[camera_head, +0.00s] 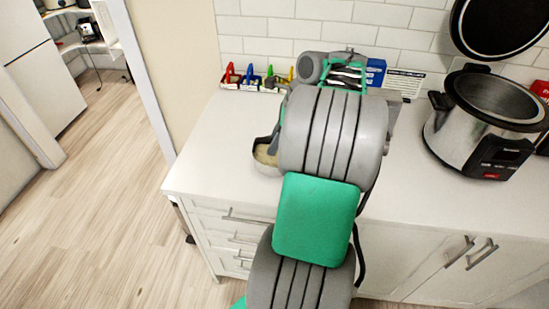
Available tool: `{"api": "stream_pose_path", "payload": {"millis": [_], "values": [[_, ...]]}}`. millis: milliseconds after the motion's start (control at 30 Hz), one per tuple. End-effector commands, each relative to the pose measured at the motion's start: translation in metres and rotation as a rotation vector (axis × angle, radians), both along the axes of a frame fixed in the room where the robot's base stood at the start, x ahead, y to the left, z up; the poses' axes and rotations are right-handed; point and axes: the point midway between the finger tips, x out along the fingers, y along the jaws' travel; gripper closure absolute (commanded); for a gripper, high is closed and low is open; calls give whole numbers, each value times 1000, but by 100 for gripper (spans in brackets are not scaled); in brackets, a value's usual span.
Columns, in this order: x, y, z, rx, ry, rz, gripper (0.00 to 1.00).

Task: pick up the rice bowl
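A small bowl (266,162) with a dark rim and pale beige contents stands on the white counter, left of the middle of the head view. I take it to be the rice bowl. My grey and green arm covers its right side. A dark grey part (276,141), perhaps of my gripper, shows just above the bowl's right side. The fingertips are hidden behind my arm, so I cannot tell whether they are open or shut, or whether they touch the bowl.
A rice cooker (488,122) with a raised black lid (497,24) stands on the right of the counter (212,148). Small items with red, blue and yellow handles (252,78) line the back wall. A blue box (375,72) stands behind my arm. The counter's left part is clear.

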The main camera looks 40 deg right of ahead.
Motion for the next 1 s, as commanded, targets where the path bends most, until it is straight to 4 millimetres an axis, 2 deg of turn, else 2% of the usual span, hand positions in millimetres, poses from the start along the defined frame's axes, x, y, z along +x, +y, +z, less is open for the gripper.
{"api": "stream_pose_path", "payload": {"millis": [67, 400, 1000], "values": [[0, 0, 0, 0, 0, 0, 72], [0, 0, 0, 0, 0, 0, 100], [0, 0, 0, 1, 1, -1, 100]]}}
